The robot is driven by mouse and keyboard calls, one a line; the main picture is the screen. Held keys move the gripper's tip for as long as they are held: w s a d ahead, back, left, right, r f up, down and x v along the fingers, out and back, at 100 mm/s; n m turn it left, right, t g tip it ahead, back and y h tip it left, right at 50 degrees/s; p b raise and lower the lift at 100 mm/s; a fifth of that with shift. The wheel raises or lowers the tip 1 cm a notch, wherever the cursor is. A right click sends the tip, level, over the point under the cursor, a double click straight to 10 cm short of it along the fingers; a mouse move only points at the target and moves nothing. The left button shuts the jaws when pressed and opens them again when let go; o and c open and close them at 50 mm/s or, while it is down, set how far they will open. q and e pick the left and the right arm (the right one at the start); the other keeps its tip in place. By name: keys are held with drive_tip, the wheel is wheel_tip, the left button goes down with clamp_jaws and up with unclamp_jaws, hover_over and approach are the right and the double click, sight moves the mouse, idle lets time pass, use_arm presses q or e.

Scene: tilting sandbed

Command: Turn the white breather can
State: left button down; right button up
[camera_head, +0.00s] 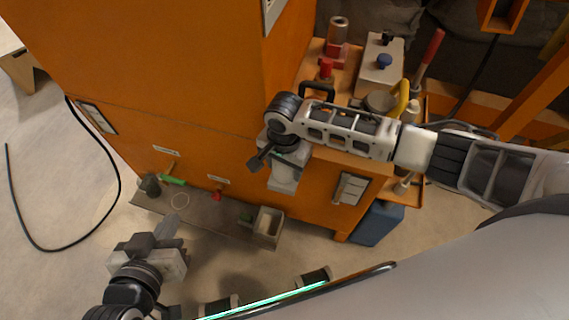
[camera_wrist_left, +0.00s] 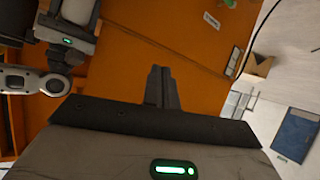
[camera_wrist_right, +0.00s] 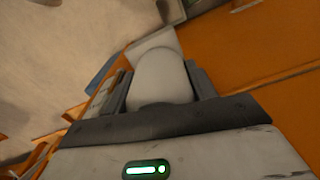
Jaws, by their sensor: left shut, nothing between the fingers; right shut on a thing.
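The white breather can (camera_head: 284,178) sticks out from the orange cabinet's front, below my right wrist in the head view. My right gripper (camera_head: 274,165) is shut on it. In the right wrist view the can (camera_wrist_right: 160,76) is a pale rounded body between the two dark fingers of that gripper (camera_wrist_right: 158,85). Part of the can is hidden by the gripper. My left gripper (camera_head: 168,228) is shut and empty, low in front of the cabinet, left of and apart from the can. Its closed fingers (camera_wrist_left: 162,86) show in the left wrist view.
The orange cabinet (camera_head: 190,90) fills the back. A green-handled valve (camera_head: 172,181), a red valve (camera_head: 217,195) and a grey open box (camera_head: 268,226) are low along it. Tools crowd the orange shelf at upper right. A black hose (camera_head: 60,248) lies on the clear floor at left.

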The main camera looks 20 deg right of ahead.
drive_tip(key=r+n+p, duration=0.1)
drive_tip(key=p, duration=0.2)
drive_tip(key=shift+s+p, duration=0.15)
drive_tip(key=shift+p, duration=1.05)
drive_tip(key=n+p, duration=0.2)
drive_tip(key=shift+f+p, duration=0.15)
drive_tip(key=shift+p, duration=0.15)
drive_tip(key=n, duration=0.1)
drive_tip(key=n+p, duration=0.1)
drive_tip(key=shift+d+f+n, duration=0.1)
drive_tip(key=shift+f+n, duration=0.15)
drive_tip(key=shift+n, duration=0.15)
drive_tip(key=n+p, duration=0.1)
drive_tip(key=n, duration=0.3)
drive_tip(key=shift+d+f+n, duration=0.1)
drive_tip(key=shift+n, duration=0.7)
use_arm(q)
drive_tip(key=shift+m+g+y, duration=0.3)
drive_tip(key=shift+g+y, duration=0.2)
drive_tip(key=shift+g, duration=0.1)
drive_tip(key=r, duration=0.1)
drive_tip(key=a+r, duration=0.1)
drive_tip(key=r, duration=0.1)
drive_tip(key=shift+s+a+r+p, duration=0.2)
drive_tip(key=shift+s+r+p, duration=0.1)
drive_tip(key=shift+s+r, duration=0.05)
use_arm(e)
drive_tip(key=shift+n, duration=0.4)
